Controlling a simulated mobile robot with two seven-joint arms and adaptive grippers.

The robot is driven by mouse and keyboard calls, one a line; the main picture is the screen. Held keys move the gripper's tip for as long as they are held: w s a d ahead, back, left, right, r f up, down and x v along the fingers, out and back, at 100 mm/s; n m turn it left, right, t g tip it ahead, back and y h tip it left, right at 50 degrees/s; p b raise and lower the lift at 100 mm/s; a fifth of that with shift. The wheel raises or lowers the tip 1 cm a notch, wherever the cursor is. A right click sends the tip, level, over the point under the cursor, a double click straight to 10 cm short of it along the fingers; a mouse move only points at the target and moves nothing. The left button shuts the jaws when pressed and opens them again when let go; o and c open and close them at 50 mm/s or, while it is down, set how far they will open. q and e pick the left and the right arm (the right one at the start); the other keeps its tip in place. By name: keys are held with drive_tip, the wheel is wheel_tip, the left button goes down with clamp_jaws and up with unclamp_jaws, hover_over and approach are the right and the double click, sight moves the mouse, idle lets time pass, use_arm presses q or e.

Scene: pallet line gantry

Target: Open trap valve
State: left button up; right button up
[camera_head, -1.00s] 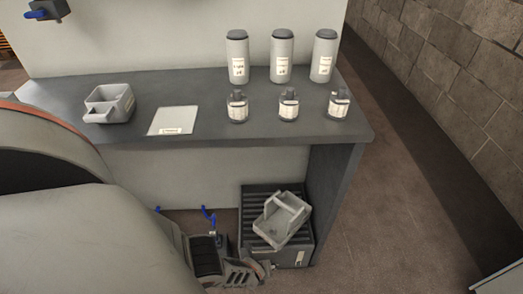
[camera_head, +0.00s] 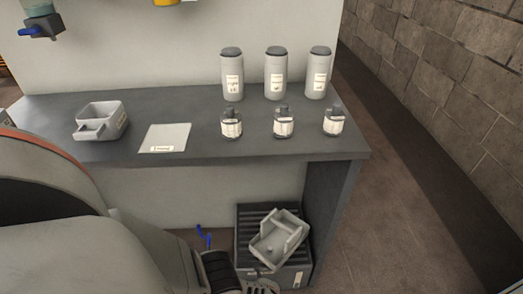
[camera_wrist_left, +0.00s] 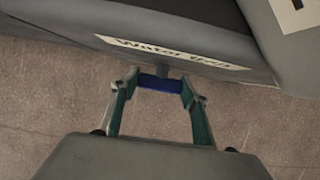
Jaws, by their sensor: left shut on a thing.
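In the left wrist view a dark grey body with a cream label (camera_wrist_left: 175,51), which seems to read "Water trap", carries a short blue handle (camera_wrist_left: 160,84). My left gripper (camera_wrist_left: 161,86) is shut on this handle, with one green-sided finger at each end of it. In the head view only the back of this gripper shows at the bottom edge, and its fingertips are out of sight. My right gripper is in neither view.
A grey tray (camera_head: 291,246) lies tilted on the ribbed box (camera_head: 244,222). The grey counter (camera_head: 215,151) above holds another tray (camera_head: 117,118), a pale plate (camera_head: 166,137), bottles (camera_head: 283,128) and tall canisters (camera_head: 275,82). The floor at right is clear.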

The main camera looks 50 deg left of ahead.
use_arm(q)
drive_tip(key=o, duration=1.1)
drive_tip(key=shift+c, duration=0.2)
